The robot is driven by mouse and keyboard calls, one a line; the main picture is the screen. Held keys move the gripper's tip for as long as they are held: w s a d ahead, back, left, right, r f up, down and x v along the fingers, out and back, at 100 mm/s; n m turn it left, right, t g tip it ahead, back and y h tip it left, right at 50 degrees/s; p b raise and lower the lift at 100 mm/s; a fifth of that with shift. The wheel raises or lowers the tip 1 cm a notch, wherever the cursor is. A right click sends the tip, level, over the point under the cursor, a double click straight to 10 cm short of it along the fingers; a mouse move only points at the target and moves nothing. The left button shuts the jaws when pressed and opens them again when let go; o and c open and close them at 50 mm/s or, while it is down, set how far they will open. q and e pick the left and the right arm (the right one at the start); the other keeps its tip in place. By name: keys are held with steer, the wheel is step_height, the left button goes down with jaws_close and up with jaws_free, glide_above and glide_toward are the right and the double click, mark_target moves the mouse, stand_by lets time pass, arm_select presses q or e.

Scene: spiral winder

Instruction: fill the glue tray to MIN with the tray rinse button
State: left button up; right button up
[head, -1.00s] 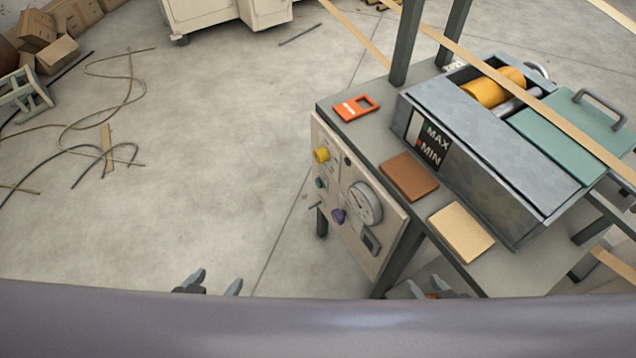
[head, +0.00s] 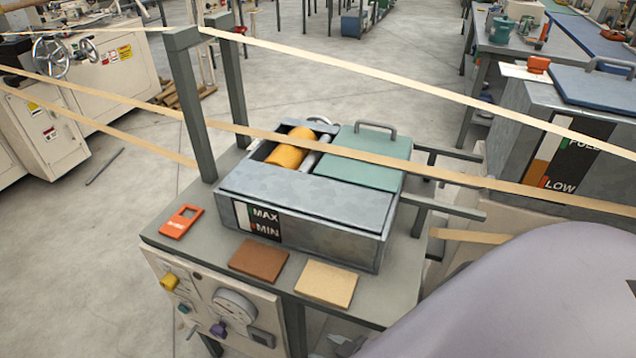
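The glue tray (head: 300,222) is a grey metal box on the table, with a yellow roller (head: 292,150) inside and a green lid (head: 362,158) on its right part. The control panel (head: 207,300) below carries a yellow knob (head: 169,281), a small teal button (head: 184,309), a purple knob (head: 218,329) and a dial (head: 234,306). I cannot read which is tray rinse. A grey tip of my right gripper (head: 345,345) shows at the bottom edge, mostly hidden. My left gripper is out of view.
An orange tag (head: 181,221), a brown block (head: 259,260) and a tan block (head: 326,284) lie on the table's front. Paper strips (head: 400,165) cross above the tray. A larger tank with a FULL/LOW gauge (head: 566,155) stands at right.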

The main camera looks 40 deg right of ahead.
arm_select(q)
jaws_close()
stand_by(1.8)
